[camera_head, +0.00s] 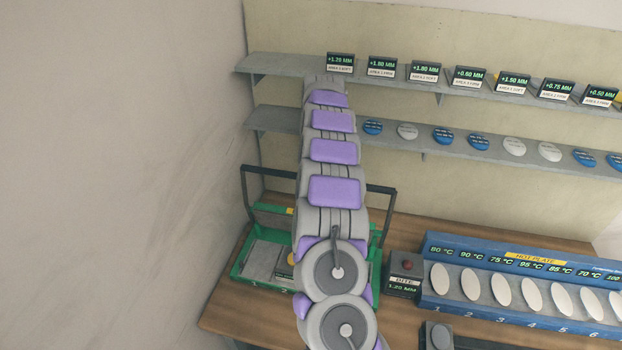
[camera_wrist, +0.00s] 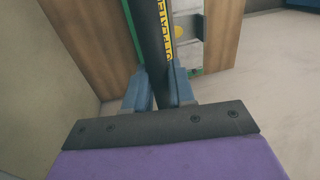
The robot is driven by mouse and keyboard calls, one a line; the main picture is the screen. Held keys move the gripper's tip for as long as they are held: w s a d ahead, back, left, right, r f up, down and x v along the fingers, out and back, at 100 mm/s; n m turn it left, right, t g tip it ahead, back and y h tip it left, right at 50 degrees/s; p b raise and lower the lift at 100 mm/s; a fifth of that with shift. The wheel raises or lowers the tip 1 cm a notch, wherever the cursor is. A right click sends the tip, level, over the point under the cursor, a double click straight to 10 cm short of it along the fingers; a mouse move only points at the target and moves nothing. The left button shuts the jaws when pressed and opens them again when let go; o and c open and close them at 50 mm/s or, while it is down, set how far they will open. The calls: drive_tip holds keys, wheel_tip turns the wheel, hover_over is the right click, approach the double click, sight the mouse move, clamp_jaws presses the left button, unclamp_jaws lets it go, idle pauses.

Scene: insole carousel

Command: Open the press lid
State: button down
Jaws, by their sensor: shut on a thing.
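The press (camera_head: 236,270) is a green-framed unit at the left end of the wooden bench in the head view. A black frame with upright posts (camera_head: 386,218) rises from it, and grey plates (camera_head: 262,260) show in its base. My arm crosses in front and hides its middle. In the wrist view, my gripper (camera_wrist: 160,92) has its two blue-grey fingers on either side of a black bar (camera_wrist: 148,30) with a yellow lettered strip, and is shut on it. The press's green edge (camera_wrist: 196,72) shows behind the bar. My fingertips are hidden in the head view.
A small dark box with a red button (camera_head: 407,266) stands right of the press. Beyond it is the blue hot plate (camera_head: 440,298) with several pale insoles. Two shelves (camera_head: 280,64) with labels and discs run along the back wall. A plain wall stands close on the left.

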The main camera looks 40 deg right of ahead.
drive_tip(key=shift+s+f, duration=0.35)
drive_tip(key=shift+f, duration=0.55)
drive_tip(key=c, duration=1.4)
unclamp_jaws()
drive_tip(key=o, duration=0.3)
drive_tip(key=shift+w+d+f+g, duration=0.25)
drive_tip(key=shift+w+d+g, duration=0.05)
drive_tip(key=shift+w+d, duration=0.3)
drive_tip(key=shift+o, duration=0.7)
drive_tip(key=shift+w+d+r, duration=0.15)
drive_tip(key=shift+d, duration=0.05)
drive_tip(key=shift+a+r, duration=0.65)
drive_tip(key=shift+a, duration=0.35)
drive_tip(key=shift+d, duration=0.2)
